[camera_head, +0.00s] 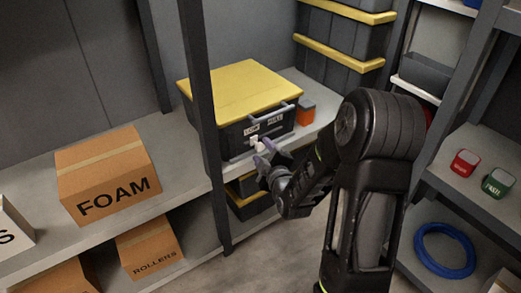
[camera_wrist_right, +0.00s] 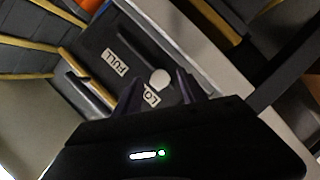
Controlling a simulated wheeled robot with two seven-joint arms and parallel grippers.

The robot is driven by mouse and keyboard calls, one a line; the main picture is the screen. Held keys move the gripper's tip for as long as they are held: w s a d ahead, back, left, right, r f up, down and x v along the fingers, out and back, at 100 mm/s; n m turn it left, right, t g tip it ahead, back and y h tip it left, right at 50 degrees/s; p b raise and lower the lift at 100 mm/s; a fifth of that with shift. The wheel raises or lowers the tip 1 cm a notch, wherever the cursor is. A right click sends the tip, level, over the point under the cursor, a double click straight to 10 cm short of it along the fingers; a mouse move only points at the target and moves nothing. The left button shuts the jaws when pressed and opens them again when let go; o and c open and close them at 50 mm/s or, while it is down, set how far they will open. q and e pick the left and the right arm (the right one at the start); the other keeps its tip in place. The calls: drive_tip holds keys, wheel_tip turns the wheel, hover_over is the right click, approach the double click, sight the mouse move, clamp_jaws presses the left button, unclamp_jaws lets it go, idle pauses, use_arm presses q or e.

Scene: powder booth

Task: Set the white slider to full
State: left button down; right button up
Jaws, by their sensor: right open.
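The white slider (camera_head: 254,142) is a small pale knob on the front of a dark box with a yellow lid (camera_head: 238,84). It sits by the LOW label (camera_head: 251,129), at the left end of the front. The FULL label (camera_head: 275,121) is to its right. In the right wrist view the slider (camera_wrist_right: 160,78) shows as a round white knob beside the partly hidden LOW label (camera_wrist_right: 152,96), with FULL (camera_wrist_right: 116,62) farther off. My right gripper (camera_head: 265,153) is open close in front of the slider; its fingers (camera_wrist_right: 160,92) stand on either side of it. Contact cannot be told.
The box stands on a grey shelf (camera_head: 185,157), behind a dark upright post (camera_head: 203,100). An orange block (camera_head: 305,112) is right of it. A FOAM carton (camera_head: 105,175) stands left of the post. A bar handle (camera_head: 272,115) crosses the box front.

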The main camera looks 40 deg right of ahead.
sight(260, 150)
drive_tip(key=shift+x, duration=1.5)
drive_tip(key=shift+c, duration=0.6)
drive_tip(key=c, duration=0.9)
drive_tip(key=shift+a, duration=0.1)
clamp_jaws()
drive_tip(key=shift+a, duration=0.15)
